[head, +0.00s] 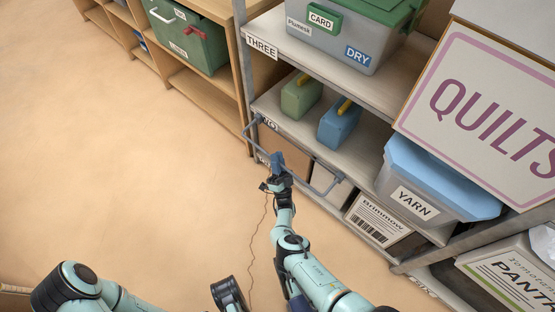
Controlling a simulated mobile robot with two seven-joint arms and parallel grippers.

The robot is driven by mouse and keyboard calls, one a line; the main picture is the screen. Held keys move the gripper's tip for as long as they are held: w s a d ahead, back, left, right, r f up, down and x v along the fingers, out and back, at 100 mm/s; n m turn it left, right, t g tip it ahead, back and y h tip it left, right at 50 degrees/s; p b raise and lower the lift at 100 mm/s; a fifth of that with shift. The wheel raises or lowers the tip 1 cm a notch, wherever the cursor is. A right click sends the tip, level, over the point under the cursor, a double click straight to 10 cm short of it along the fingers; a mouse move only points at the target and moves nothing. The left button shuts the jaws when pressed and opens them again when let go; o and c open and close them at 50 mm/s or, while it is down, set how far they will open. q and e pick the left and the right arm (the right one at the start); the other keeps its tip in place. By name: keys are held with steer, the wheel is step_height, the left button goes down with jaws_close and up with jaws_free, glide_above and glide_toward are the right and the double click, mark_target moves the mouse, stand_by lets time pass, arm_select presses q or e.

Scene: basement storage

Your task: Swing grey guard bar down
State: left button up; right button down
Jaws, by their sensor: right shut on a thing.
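The grey guard bar (253,141) is a thin U-shaped rail sticking out in front of the lower shelf, below the green and blue cases. Its ends reach back toward the shelf edge at left and right. My right gripper (275,167) is shut on the front run of the bar, left of its middle, and hides that stretch. A dark blue part shows beside the fingers; I cannot tell what it is.
The metal shelf (372,84) holds a green case (301,95), a blue case (340,123), a grey DRY box (340,42) and a YARN tub (425,190). A QUILTS box (490,115) is at right. A thin cord (251,265) hangs near my right arm. The floor at left is clear.

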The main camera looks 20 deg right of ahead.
steer(key=shift+a+n+y, duration=0.3)
steer(key=shift+a+y, duration=0.4)
steer(key=shift+a, duration=0.1)
steer(key=c, duration=1.2)
jaws_free()
steer(key=shift+o, duration=0.2)
steer(key=shift+h, duration=0.3)
steer(key=shift+d, duration=0.25)
steer(key=v, duration=0.7)
steer(key=shift+s+a+f, duration=0.1)
steer(key=shift+s+f, duration=0.05)
